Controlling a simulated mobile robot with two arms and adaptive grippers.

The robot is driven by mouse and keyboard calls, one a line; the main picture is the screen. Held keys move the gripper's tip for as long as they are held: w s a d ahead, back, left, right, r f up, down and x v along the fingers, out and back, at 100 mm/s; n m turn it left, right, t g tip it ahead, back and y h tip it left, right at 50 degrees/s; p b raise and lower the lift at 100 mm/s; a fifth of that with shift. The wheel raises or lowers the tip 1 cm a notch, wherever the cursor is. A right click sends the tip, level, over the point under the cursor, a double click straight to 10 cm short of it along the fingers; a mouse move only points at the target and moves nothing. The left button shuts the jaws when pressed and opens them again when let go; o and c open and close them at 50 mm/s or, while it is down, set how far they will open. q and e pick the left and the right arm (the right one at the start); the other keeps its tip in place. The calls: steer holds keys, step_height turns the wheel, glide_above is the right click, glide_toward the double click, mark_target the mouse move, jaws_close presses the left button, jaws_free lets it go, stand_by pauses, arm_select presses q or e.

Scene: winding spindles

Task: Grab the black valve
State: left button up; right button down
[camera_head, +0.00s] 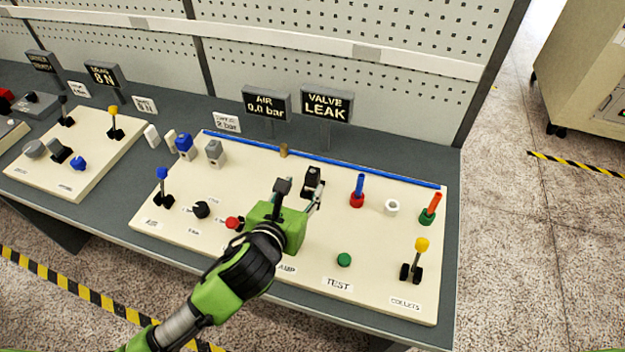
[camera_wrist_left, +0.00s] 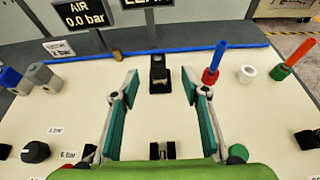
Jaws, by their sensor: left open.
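The black valve (camera_head: 313,181) is a small upright black block on a dark base, standing on the cream panel (camera_head: 380,275). In the left wrist view the black valve (camera_wrist_left: 159,76) is centred beyond the fingers. My left gripper (camera_head: 306,197) is open and empty, just in front of the valve. In the left wrist view its green-padded fingers (camera_wrist_left: 159,88) are spread wide, one to each side of the line to the valve, with a clear gap. My arm hides part of the panel in the head view. My right gripper is not in view.
A blue rod (camera_head: 350,168) lies behind the valve. To the right stand a blue peg in a red collar (camera_head: 358,192), a white ring (camera_head: 392,207) and a red peg in a green collar (camera_head: 430,210). A black knob (camera_head: 201,209) is left. Signs (camera_head: 327,105) stand behind.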

mark_target(312, 172)
arm_select(q)
steer(key=x, duration=0.5)
steer(key=shift+w+d+f, duration=0.1)
steer(key=shift+w+f, duration=0.1)
steer(key=shift+w, duration=0.05)
steer(key=shift+a+p+x, duration=0.2)
steer(key=shift+p+x, duration=0.6)
steer(key=shift+x, duration=1.15)
steer(key=shift+w+d+f, duration=0.15)
steer(key=shift+w+f, duration=0.35)
steer(key=shift+w, duration=0.05)
jaws_close()
